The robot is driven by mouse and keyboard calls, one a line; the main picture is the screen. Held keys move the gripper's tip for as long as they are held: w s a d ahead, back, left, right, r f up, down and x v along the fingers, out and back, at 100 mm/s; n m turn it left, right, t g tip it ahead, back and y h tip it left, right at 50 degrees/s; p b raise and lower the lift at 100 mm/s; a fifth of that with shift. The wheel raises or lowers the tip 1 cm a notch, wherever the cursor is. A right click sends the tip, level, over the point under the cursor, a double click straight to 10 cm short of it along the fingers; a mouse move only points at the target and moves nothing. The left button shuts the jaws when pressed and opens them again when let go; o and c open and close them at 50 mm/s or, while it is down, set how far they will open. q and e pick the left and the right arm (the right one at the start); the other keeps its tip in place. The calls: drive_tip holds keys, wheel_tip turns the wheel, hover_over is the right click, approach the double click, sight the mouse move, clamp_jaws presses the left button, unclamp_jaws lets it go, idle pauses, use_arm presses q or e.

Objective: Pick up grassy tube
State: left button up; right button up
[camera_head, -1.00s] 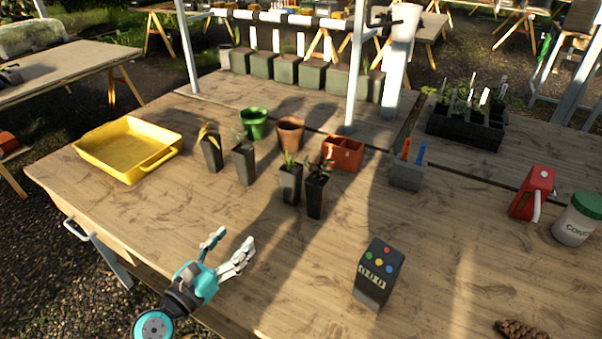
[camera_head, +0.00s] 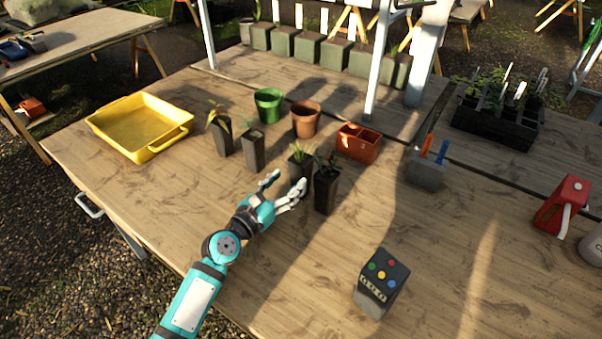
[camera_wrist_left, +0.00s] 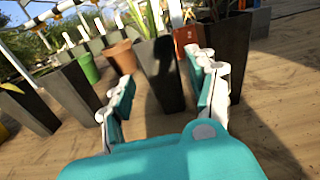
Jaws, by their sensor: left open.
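The grassy tube (camera_head: 297,170) is a dark square pot with thin, spiky green leaves, standing upright on the bench. My left gripper (camera_head: 285,187) is low over the bench, just in front of it, open and empty. In the left wrist view the grassy tube (camera_wrist_left: 166,82) stands ahead, framed between the two spread fingers (camera_wrist_left: 165,95); I cannot tell whether they reach around it. A tube with darker, broader leaves (camera_head: 326,190) stands close at its right. Two more dark tubes, one with a yellowish leaf (camera_head: 224,140) and one with sparse leaves (camera_head: 254,152), stand to the left.
A green pot (camera_head: 268,105), a terracotta pot (camera_head: 305,120) and a red-brown divided box (camera_head: 358,143) stand behind the tubes. A yellow tray (camera_head: 140,127) is at the left. A dark box with coloured buttons (camera_head: 380,283) stands at the front right. The front left bench is clear.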

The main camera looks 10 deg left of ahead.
sight(295, 172)
use_arm(q)
drive_tip(key=shift+w+d, duration=0.2)
drive_tip(key=shift+w, duration=0.35)
drive_tip(key=x, duration=0.4)
drive_tip(key=shift+w+d+r, duration=0.15)
drive_tip(key=shift+w+r, duration=0.05)
drive_tip(key=shift+r, duration=0.1)
drive_tip(key=shift+w+d, duration=0.15)
drive_tip(key=shift+w, duration=0.2)
use_arm(e)
drive_tip(key=shift+w+d+r, duration=0.15)
drive_tip(key=shift+w+d, duration=0.35)
drive_tip(key=shift+w, duration=0.05)
use_arm(q)
drive_tip(key=shift+s, duration=0.1)
drive_tip(key=c, duration=1.1)
drive_tip(key=shift+r, duration=0.1)
use_arm(e)
drive_tip(key=shift+a, duration=0.15)
